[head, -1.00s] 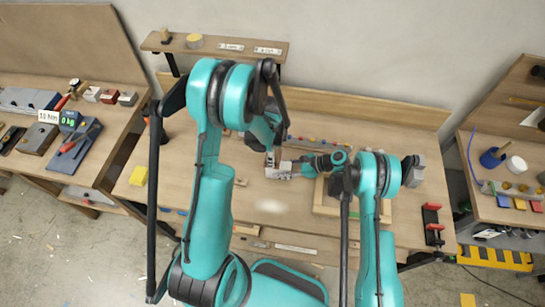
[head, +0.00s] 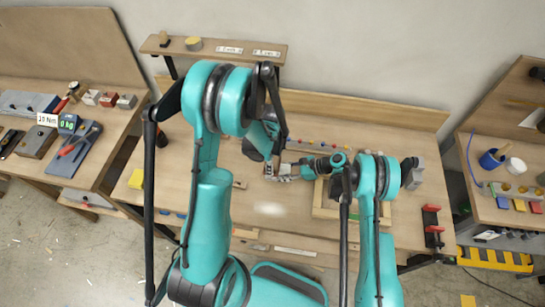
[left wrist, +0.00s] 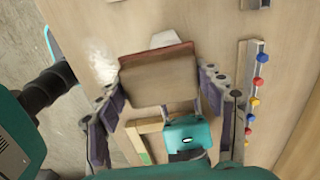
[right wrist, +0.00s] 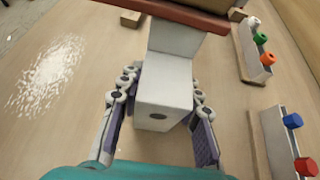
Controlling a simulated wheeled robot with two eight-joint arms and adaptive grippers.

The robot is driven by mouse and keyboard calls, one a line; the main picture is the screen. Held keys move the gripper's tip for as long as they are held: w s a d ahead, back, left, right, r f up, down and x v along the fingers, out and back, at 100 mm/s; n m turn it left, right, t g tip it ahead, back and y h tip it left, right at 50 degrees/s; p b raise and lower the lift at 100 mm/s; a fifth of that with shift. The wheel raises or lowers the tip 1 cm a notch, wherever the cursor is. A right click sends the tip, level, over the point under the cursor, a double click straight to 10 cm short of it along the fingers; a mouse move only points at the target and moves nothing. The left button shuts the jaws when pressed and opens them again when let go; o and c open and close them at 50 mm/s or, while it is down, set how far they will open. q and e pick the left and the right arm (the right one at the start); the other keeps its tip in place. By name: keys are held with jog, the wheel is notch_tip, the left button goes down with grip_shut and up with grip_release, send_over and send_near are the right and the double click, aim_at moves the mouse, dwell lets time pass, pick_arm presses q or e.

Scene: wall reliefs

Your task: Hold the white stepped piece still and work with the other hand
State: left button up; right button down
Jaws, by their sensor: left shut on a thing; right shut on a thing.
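The white stepped piece (right wrist: 163,100) is between the fingers of my right gripper (right wrist: 158,125), which is shut on it; a small dark hole shows in its near face. My left gripper (left wrist: 165,100) is shut on a brown block (left wrist: 158,78) with a reddish edge. That reddish edge (right wrist: 185,14) also shows in the right wrist view, across the far end of the white piece; I cannot tell if they touch. A white end (left wrist: 165,40) shows beyond the block in the left wrist view. In the head view the two grippers meet over the bench, mostly hidden by my arms.
White dust (head: 270,209) lies on the bench (head: 232,215). A rail with coloured knobs (left wrist: 256,85) is close to the work. A wooden frame (head: 325,212) lies under my right arm.

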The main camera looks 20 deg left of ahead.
pick_arm(q)
jog(key=shift+s+f, duration=0.15)
jog(key=shift+s, duration=0.1)
jog(key=shift+w+a+f, duration=0.1)
jog(key=shift+w+a, duration=0.2)
jog(key=shift+w, duration=0.4)
jog(key=shift+w+a, duration=0.25)
jog(key=shift+w, duration=0.45)
pick_arm(e)
jog(key=shift+s, duration=0.1)
pick_arm(q)
jog(key=shift+w, duration=0.25)
jog(key=shift+c, duration=0.6)
jog(key=shift+w+r, duration=0.1)
jog(key=shift+r, duration=2.4)
pick_arm(e)
jog(key=shift+f, duration=0.1)
